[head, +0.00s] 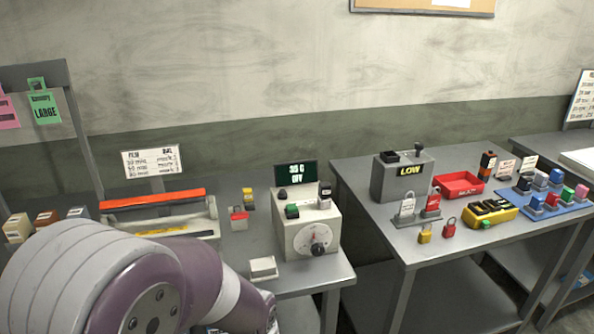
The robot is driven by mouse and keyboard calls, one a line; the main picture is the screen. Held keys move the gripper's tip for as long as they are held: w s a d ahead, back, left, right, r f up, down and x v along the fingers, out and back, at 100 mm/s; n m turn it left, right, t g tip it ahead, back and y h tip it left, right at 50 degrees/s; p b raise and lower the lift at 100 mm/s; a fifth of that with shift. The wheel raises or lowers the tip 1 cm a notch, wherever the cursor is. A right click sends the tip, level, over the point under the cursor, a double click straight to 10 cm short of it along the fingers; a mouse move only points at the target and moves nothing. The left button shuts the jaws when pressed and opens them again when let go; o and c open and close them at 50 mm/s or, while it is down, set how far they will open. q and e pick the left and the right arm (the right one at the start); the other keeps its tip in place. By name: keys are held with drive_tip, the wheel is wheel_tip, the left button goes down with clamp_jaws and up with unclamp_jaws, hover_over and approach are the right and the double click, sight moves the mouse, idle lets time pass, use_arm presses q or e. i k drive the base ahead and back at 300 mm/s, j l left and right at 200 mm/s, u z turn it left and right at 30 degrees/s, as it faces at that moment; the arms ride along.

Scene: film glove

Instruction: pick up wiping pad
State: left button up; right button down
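A small off-white block (263,267), which looks like the wiping pad, lies at the front edge of the left grey table (326,274). It sits just left of the grey control box with a dial. My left arm comes in from the lower left and covers much of the table's front left part. Its forearm end is just below and left of the block, and I see no fingers there. Neither my left nor my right gripper shows in the head view.
The control box (308,232) stands right of the block. A long tray with an orange-red bar (153,200) and a red-and-white tag (239,218) lie behind. The right table holds a LOW box (402,176), padlocks, a red tray (458,184) and coloured blocks. A gap separates the tables.

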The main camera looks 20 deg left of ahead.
sight(264, 269)
drive_tip(key=u, duration=1.5)
drive_tip(key=i+l+u, duration=0.7)
drive_tip(key=i+l, duration=0.05)
drive_tip(key=l, duration=0.05)
